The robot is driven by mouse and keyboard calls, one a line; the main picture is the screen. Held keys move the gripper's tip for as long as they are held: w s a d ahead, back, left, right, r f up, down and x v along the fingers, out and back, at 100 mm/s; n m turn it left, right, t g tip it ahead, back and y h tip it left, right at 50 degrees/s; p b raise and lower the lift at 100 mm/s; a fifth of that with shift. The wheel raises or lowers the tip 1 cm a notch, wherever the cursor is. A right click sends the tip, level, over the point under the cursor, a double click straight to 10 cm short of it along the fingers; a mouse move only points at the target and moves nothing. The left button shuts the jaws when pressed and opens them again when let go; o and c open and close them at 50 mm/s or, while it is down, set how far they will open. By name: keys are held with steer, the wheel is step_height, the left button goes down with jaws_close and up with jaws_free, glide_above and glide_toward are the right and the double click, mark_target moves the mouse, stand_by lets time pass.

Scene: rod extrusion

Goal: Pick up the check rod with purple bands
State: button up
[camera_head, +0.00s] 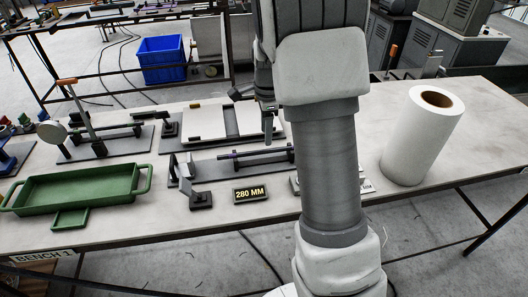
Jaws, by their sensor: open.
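A dark rod with faint purplish bands (240,154) lies roughly level across a grey stand, behind the yellow-lettered "280 MM" sign (250,194). Its right end runs close to my arm. My gripper (269,130) points down just above and behind the right part of this rod. It is open, and I see nothing between the fingers. My arm hides part of the gripper and what lies behind it.
A green tray (20,196) sits at the left of the bench. Another stand with a dark rod (112,132) is behind it. A light plate fixture (203,124) is near the gripper. A large white roll (412,150) stands at right. Bare bench shows along the front.

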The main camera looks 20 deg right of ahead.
mark_target(264, 152)
steer(key=f, duration=0.6)
steer(key=shift+w+a+f, duration=0.2)
steer(key=shift+w+f, duration=0.05)
steer(key=shift+w, duration=0.15)
jaws_close()
